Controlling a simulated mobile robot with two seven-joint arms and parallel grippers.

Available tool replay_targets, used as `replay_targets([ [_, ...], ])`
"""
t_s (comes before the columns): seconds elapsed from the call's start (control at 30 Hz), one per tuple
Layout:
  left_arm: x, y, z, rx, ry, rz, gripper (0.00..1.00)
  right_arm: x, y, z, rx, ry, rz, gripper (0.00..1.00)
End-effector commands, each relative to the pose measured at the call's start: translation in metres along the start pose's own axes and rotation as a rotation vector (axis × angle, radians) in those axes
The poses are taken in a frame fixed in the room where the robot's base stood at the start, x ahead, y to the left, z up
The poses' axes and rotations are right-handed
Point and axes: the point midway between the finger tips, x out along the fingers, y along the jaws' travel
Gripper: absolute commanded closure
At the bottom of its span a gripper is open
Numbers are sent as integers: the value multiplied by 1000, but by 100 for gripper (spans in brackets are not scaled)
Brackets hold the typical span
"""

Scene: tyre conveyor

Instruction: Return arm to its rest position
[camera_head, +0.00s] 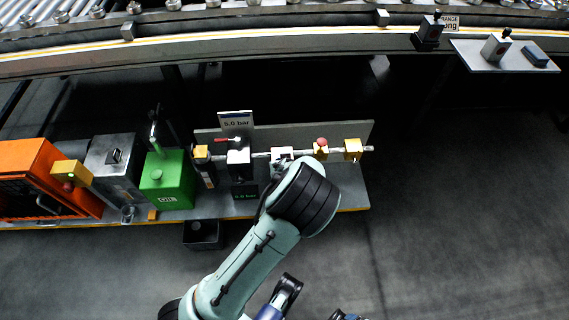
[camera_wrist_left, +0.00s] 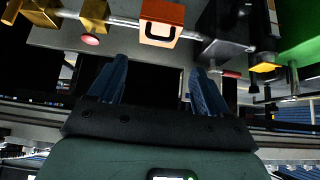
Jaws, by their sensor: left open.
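My left arm (camera_head: 245,265) rises from the bottom of the head view, and its black-banded end (camera_head: 305,197) overlaps the front of the valve panel. The fingers of my left gripper are hidden there. In the left wrist view, my left gripper (camera_wrist_left: 156,78) is open, with two blue fingers wide apart and nothing between them. Beyond the fingertips are an orange box (camera_wrist_left: 161,22) with a black handle, a yellow block (camera_wrist_left: 94,15) and a red knob (camera_wrist_left: 90,40) on a pipe.
A green unit (camera_head: 167,182), grey box (camera_head: 112,165) and orange cabinet (camera_head: 40,180) stand left. The conveyor (camera_head: 290,32) crosses above. The floor (camera_head: 460,210) at right is clear.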

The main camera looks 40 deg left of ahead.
Motion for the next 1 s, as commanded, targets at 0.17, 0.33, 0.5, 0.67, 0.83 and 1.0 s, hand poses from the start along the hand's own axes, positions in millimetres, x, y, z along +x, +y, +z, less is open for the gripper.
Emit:
replay_targets([
  [0.17,0,0,0,0,0,0,22,0,0,0,0,0,0,22],
  [0.33,0,0,0,0,0,0,22,0,0,0,0,1,0,22],
  [0.5,11,-11,26,22,-50,-10,22,0,0,-1,0,2,0,22],
  [0.67,31,-43,115,92,-223,-13,22,0,0,-1,0,2,0,22],
  [0.83,20,-67,235,165,-456,64,22,0,0,-1,0,2,0,22],
  [1.0,-12,-64,304,195,-594,179,22,0,0,-1,0,2,0,22],
])
